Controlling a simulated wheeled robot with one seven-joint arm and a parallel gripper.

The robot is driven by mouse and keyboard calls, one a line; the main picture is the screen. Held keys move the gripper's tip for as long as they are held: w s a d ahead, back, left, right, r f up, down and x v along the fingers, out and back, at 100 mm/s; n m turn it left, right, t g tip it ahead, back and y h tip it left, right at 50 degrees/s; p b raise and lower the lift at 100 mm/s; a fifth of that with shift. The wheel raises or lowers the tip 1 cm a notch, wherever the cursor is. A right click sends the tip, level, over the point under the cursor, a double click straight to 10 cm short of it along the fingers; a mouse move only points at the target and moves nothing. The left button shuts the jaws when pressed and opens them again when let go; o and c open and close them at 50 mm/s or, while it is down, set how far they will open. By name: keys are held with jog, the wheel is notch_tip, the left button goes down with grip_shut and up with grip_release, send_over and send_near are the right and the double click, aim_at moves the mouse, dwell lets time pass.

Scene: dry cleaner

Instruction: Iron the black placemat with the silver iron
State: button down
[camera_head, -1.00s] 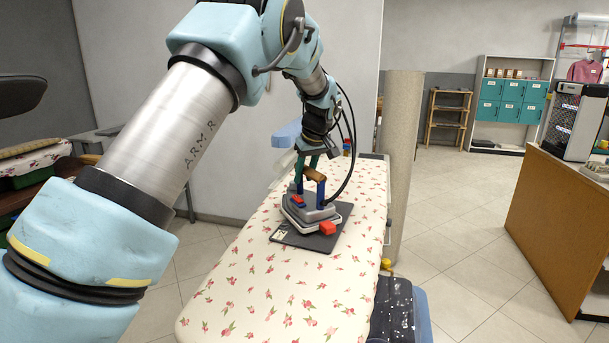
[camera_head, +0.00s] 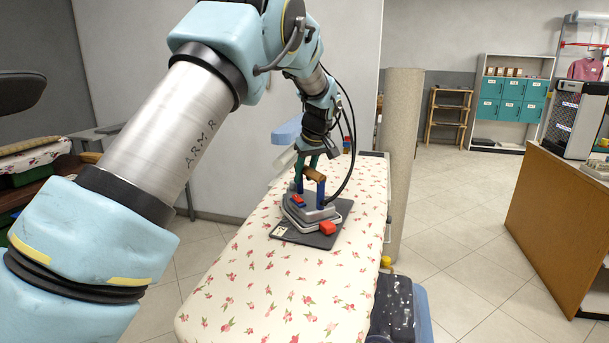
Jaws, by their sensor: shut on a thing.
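The silver iron (camera_head: 309,217) has a grey body, a red part at its front right, blue handle posts and a brown grip. It rests on the black placemat (camera_head: 286,233), which lies flat on the flowered ironing board (camera_head: 260,290). The mat shows around the iron, mostly at the near left and on the right. My gripper (camera_head: 314,170) reaches down from above and is shut on the iron's brown handle. The iron's underside is hidden.
A beige column (camera_head: 402,160) stands just right of the board's far part. A dark, speckled item (camera_head: 393,305) is beside the board's near right edge. A wooden counter (camera_head: 550,215) is farther right. The board's near part is bare.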

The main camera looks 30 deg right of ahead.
jog(key=shift+s+a+b, duration=1.25)
jog(key=shift+s+a, duration=0.1)
jog(key=shift+a, duration=0.2)
jog(key=shift+s+a+b, duration=0.35)
jog(key=shift+s, duration=0.05)
jog(key=shift+s+a+r+b, duration=0.15)
jog(key=shift+s+a+b, duration=0.45)
jog(key=shift+s+a, duration=0.35)
jog(key=shift+a, duration=0.15)
jog(key=s+a+b, duration=0.1)
jog(key=s+a, duration=0.1)
jog(key=shift+s+a+b, duration=0.15)
jog(key=shift+a+b, duration=0.2)
jog(key=shift+a, duration=0.05)
jog(key=shift+d, duration=0.1)
